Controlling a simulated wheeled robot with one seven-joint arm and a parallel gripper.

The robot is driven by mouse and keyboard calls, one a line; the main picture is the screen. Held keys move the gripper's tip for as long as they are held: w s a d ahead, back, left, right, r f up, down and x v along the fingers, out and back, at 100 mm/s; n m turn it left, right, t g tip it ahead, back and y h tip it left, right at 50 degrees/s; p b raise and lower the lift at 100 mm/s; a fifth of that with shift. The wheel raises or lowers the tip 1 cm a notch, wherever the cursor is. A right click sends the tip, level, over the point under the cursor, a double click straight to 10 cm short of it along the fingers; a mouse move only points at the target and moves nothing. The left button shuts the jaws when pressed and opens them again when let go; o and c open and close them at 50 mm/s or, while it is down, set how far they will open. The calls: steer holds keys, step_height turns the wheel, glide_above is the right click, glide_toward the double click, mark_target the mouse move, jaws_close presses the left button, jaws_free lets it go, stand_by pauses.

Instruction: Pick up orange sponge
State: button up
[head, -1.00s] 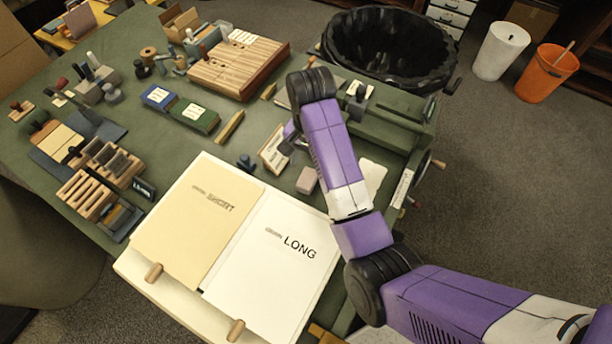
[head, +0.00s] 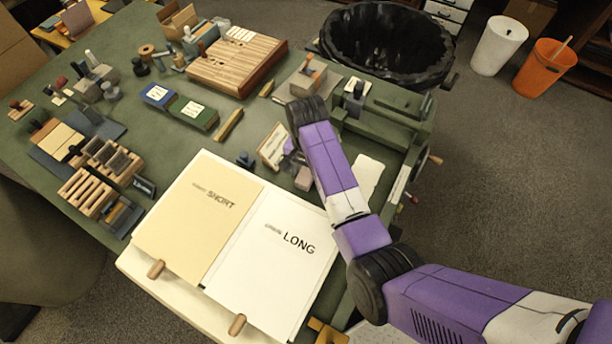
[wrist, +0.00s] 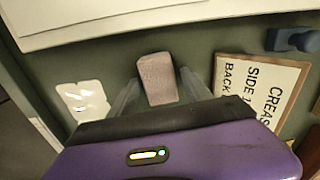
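A pinkish block (wrist: 157,78) lies on the green bench in the wrist view, the nearest match to the orange sponge, though it looks dull pink rather than orange. It also shows in the head view (head: 304,178), beside my forearm and behind the white LONG sheet. My gripper (wrist: 159,82) is open, with one pale, see-through finger on each side of the block. Whether the fingers touch it I cannot tell. In the head view my gripper (head: 294,162) is partly hidden by my own arm, close to the block.
A framed card with lettering (wrist: 262,90) lies right of the block in the wrist view. A white patch (wrist: 83,102) lies to its left. The SHORT sheet (head: 200,215) and LONG sheet (head: 285,255) are in front. A black-lined bin (head: 388,45) stands behind the bench.

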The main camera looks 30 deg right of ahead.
steer(key=c, duration=0.6)
steer(key=shift+r, duration=0.15)
